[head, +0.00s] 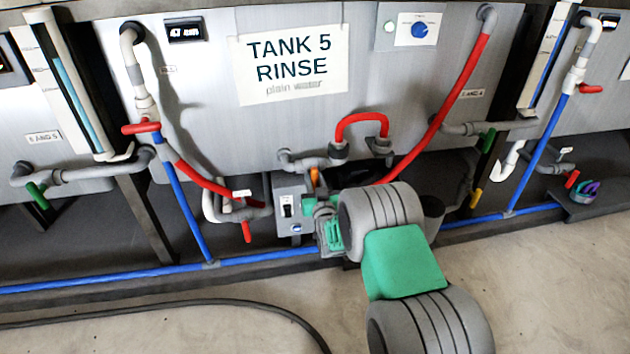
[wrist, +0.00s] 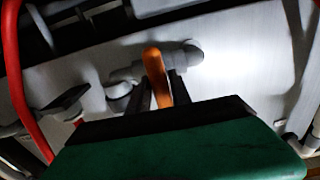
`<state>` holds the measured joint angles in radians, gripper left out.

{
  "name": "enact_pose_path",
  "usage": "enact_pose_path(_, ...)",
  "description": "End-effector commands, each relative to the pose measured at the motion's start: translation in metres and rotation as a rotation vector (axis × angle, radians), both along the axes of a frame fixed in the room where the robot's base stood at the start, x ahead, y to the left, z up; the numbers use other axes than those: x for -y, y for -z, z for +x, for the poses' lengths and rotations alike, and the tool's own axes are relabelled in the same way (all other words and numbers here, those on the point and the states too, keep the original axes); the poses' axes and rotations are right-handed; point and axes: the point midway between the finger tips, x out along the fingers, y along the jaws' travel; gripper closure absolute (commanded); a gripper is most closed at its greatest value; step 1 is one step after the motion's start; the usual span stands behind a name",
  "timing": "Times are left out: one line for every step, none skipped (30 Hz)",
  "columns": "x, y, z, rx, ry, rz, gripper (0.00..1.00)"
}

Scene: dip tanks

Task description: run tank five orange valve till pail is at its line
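The orange valve handle (head: 315,176) is below the tank 5 sign (head: 290,65), on grey pipework at the tank's lower front. It also shows upright in the middle of the wrist view (wrist: 155,72). My gripper (wrist: 163,92) has one dark finger on each side of the handle, with no clear gap, and looks shut on it. In the head view my gripper (head: 321,208) is just below the handle, partly hidden by my wrist. A dark rounded shape (head: 432,208) shows beside my arm; I cannot tell if it is the pail. No water level or line is visible.
A grey switch box (head: 290,205) stands left of my gripper. A red hose (head: 440,120) and a red-handled valve (head: 141,128) flank the tank. A blue pipe (head: 110,280) runs low along the front. A black hose (head: 200,302) lies on the otherwise open floor.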

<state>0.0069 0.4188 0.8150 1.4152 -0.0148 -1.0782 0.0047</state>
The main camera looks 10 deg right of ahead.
Motion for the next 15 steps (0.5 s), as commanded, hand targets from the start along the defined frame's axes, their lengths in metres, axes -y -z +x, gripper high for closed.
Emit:
enact_pose_path(0.0,-0.0001,0.0001,0.0,0.0,-0.001,0.7)
enact_pose_path(0.0,-0.0001,0.0001,0.0,0.0,-0.001,0.68)
enact_pose_path(0.0,-0.0001,0.0,0.0,0.0,-0.001,0.64)
enact_pose_path(0.0,-0.0001,0.0,0.0,0.0,-0.001,0.62)
enact_pose_path(0.0,-0.0001,0.0,0.0,0.0,-0.001,0.59)
enact_pose_path(0.0,0.0,0.0,0.0,0.0,-0.002,0.58)
enact_pose_path(0.0,0.0,0.0,0.0,0.0,-0.002,0.58)
enact_pose_path(0.0,0.0,0.0,0.0,0.0,-0.002,0.58)
enact_pose_path(0.0,0.0,0.0,0.0,0.0,-0.002,0.58)
enact_pose_path(0.0,0.0,0.0,0.0,0.0,-0.002,0.58)
enact_pose_path(0.0,0.0,0.0,0.0,0.0,-0.002,0.58)
enact_pose_path(0.0,-0.0001,-0.0004,0.0,0.0,-0.002,0.58)
enact_pose_path(0.0,-0.0003,-0.0013,0.0,0.0,-0.002,0.58)
enact_pose_path(0.0,-0.0007,-0.0031,-0.001,0.0,-0.002,0.58)
enact_pose_path(-0.0001,-0.0012,-0.0071,-0.002,0.0,-0.003,0.58)
